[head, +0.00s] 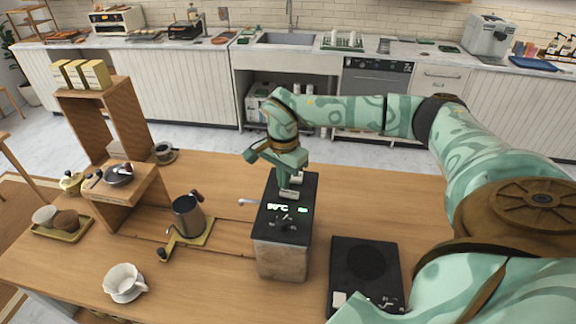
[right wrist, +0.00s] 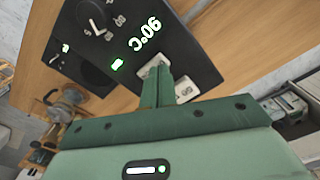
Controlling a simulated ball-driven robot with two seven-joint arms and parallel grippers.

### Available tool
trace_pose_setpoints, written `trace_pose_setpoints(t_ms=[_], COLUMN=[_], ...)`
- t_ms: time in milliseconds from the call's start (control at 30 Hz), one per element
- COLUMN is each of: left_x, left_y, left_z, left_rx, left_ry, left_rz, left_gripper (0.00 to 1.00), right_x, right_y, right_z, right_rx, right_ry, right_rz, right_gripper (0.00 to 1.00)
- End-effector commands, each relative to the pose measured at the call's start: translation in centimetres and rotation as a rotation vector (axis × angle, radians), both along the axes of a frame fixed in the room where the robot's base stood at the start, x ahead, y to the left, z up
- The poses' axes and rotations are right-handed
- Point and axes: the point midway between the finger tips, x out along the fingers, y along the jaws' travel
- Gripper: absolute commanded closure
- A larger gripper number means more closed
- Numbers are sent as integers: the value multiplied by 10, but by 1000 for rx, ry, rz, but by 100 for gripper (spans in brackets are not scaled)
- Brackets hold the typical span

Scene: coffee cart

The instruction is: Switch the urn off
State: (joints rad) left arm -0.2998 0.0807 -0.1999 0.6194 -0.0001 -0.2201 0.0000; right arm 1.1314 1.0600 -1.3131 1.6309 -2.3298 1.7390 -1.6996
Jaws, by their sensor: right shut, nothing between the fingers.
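The urn (head: 282,258) is a box with a black top and a greyish body, standing on the wooden counter. Its top carries a lit 90°C display (right wrist: 145,35), a dial (right wrist: 95,25) and a lit green light (right wrist: 117,64). Two pale switch-like parts show at the fingertips, one on the left (right wrist: 146,72) and one on the right (right wrist: 186,90). My right gripper (head: 290,188) is shut and empty, its tips (right wrist: 164,76) pointing down at the urn's top between these parts. The fingers partly hide them, and I cannot tell whether they touch. My left gripper is not in view.
A black flat scale-like plate (head: 366,262) lies right of the urn. A metal pitcher (head: 188,218) on a small board stands to its left, with a white cup (head: 124,281) nearer the front. A wooden shelf (head: 128,120) rises at the left.

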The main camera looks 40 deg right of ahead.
Motion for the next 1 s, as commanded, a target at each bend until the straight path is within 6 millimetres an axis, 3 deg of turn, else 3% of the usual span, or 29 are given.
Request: trace_pose_setpoints(t_ms=[1000], left_x=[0], left_y=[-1], left_z=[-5], left_rx=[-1], left_ry=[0], left_rz=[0], left_gripper=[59], right_x=[0], right_y=[0], right_z=[-12], right_rx=[0], right_ry=[0], right_rz=[0], right_gripper=[100])
